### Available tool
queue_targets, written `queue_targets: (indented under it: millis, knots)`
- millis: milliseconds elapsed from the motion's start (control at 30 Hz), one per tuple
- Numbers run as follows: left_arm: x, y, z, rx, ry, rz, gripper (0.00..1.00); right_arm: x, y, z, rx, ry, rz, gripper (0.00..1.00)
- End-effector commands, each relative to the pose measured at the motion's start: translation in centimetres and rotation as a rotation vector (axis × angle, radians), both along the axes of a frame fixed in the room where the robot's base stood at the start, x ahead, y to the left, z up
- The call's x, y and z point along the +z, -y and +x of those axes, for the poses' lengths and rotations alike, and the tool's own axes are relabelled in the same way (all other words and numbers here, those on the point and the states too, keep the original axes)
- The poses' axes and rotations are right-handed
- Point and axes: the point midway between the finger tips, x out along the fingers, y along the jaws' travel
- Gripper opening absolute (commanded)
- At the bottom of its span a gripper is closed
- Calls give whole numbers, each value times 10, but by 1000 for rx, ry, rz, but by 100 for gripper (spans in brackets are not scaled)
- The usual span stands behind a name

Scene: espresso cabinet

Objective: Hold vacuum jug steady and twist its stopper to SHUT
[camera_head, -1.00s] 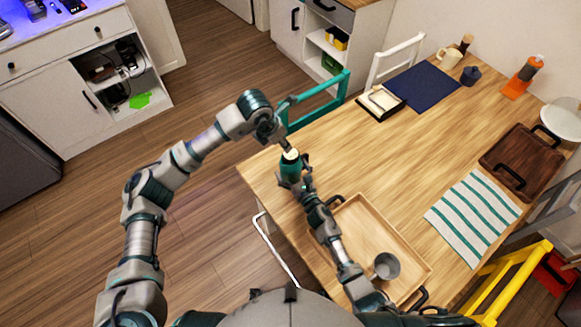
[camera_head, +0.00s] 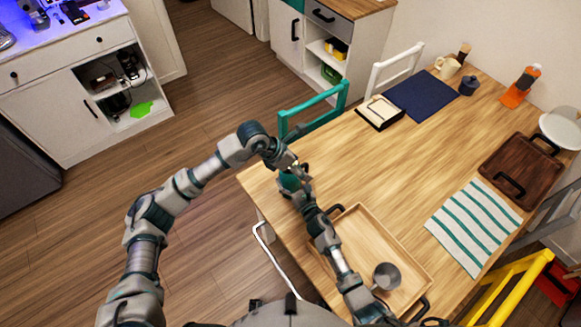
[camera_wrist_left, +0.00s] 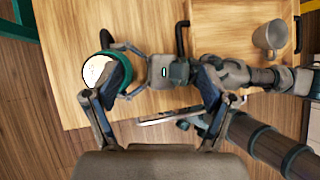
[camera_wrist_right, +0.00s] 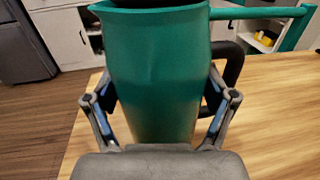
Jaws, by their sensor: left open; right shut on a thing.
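The teal vacuum jug (camera_head: 289,183) stands upright near the table's left corner. It fills the middle of the right wrist view (camera_wrist_right: 155,75), with its dark handle on the right side. My right gripper (camera_wrist_right: 158,112) is shut around the jug's body. The pale stopper (camera_wrist_left: 98,70) shows on top of the jug in the left wrist view. My left gripper (camera_wrist_left: 158,80) is open above the jug, with one finger over the stopper's edge and the other out over my right arm. In the head view, my left gripper (camera_head: 297,168) hides most of the stopper.
A wooden tray (camera_head: 352,222) with a grey metal cup (camera_head: 386,275) lies beside my right arm. A teal chair (camera_head: 314,108) stands at the table's far left edge. A striped cloth (camera_head: 472,222) and dark tray (camera_head: 522,172) lie right. The table's middle is clear.

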Motion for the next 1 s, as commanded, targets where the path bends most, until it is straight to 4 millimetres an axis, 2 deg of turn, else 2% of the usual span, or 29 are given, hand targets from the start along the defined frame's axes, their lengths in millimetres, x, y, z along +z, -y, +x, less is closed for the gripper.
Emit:
queue_targets:
  millis: [67, 100, 200, 333, 433, 533, 700, 800, 900, 1000]
  knots:
    - [-11, 26, -25, -123, 24, -192, 83, 0, 0, 0, 1, 0, 1, 14]
    - [-12, 38, -35, -171, 53, -301, 83, 0, 0, 0, 1, 0, 1, 14]
    - [-3, 59, -55, -220, 161, -564, 83, 0, 0, 0, 1, 0, 1, 14]
    - [10, 59, -62, -136, 347, -832, 83, 0, -1, 0, 1, 0, 1, 14]
    - [11, 41, -56, 25, 502, -941, 83, 0, -1, 0, 1, 0, 1, 14]
    - [-1, 11, -46, 226, 636, -948, 83, 0, -1, 0, 1, -1, 2, 14]
    - [-40, -41, -39, 510, 762, -800, 83, -1, -1, 0, 2, -2, 1, 14]
    - [-61, -64, -40, 604, 787, -702, 83, -1, -1, 0, 2, -2, 1, 14]
    - [-73, -76, -41, 652, 797, -639, 83, -1, -1, 0, 2, -2, 1, 14]
    - [-78, -78, -36, 670, 801, -612, 83, -1, -1, 0, 2, -1, 2, 14]
